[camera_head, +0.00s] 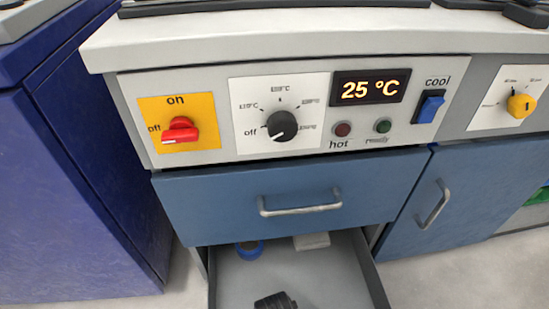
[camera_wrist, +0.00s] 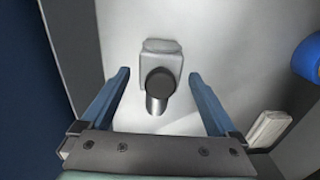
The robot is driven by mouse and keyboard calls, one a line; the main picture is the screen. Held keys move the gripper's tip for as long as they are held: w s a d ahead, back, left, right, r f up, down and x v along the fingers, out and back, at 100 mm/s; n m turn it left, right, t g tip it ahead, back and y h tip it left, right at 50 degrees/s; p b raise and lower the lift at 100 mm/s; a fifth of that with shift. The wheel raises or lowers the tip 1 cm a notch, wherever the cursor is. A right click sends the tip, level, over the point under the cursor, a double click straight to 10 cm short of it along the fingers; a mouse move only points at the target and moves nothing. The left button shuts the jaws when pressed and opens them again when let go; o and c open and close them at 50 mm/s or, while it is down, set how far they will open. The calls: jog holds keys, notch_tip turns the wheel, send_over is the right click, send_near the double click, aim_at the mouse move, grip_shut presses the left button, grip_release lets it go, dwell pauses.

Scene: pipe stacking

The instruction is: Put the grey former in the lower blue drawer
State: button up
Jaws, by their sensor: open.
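The grey former (camera_wrist: 160,60) shows in the wrist view, a pale grey block with a dark round end and a shiny metal stub. It is on a light grey floor. My gripper (camera_wrist: 158,76) is open and empty, with one blue finger on each side of the former and gaps between. The lower blue drawer (camera_head: 325,280) is pulled open in the head view, and its front is out of frame. A dark object (camera_head: 275,301) at the bottom edge of the head view is cut off; I cannot tell what it is.
A blue ring (camera_head: 249,250) and a whitish block (camera_head: 312,241) lie at the drawer's back; the blue ring (camera_wrist: 308,58) and block (camera_wrist: 268,130) also show in the wrist view. The upper drawer (camera_head: 295,195) is shut above. A dark blue cabinet (camera_head: 70,200) stands left.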

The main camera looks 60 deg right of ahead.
notch_tip(320, 180, up, 9)
jog(key=p, duration=0.4)
jog(key=shift+f+p, duration=0.2)
jog(key=shift+p, duration=0.15)
